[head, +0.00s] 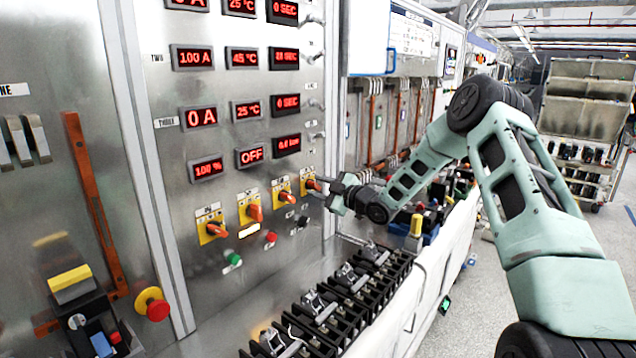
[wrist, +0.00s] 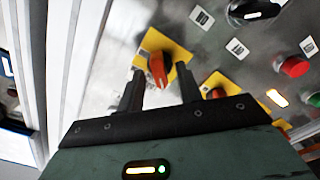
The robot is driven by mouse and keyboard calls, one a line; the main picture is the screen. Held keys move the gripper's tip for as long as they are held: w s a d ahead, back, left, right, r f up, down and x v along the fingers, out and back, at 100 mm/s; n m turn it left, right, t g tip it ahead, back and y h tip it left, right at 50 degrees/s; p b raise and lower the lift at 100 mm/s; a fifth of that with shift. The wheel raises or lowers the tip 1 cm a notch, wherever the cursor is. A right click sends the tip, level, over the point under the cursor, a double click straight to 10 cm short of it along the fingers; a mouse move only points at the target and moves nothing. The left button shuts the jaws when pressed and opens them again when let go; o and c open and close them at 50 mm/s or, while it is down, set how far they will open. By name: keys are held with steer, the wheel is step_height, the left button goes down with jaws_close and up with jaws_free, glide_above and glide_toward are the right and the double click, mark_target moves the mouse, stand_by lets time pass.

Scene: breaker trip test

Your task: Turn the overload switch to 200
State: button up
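Several orange rotary switches on yellow plates sit in a row on the steel panel, and I cannot read which is the overload switch. The rightmost switch (head: 311,184) is closest to my gripper (head: 330,192). In the wrist view, an orange switch (wrist: 157,68) shows between and just beyond the fingertips of my gripper (wrist: 160,84). The fingers are apart and hold nothing; I cannot tell whether they touch the knob. The other switches in the head view include the leftmost (head: 213,229).
Red displays fill the panel above; one reads OFF (head: 251,156), one 100 % (head: 207,169). A red button (head: 271,237) and a green button (head: 234,259) are below the switches. A row of black breakers (head: 335,300) stands on the bench beneath.

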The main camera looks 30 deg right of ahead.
steer(key=shift+w+a, duration=0.15)
steer(key=shift+w, duration=0.15)
jaws_close()
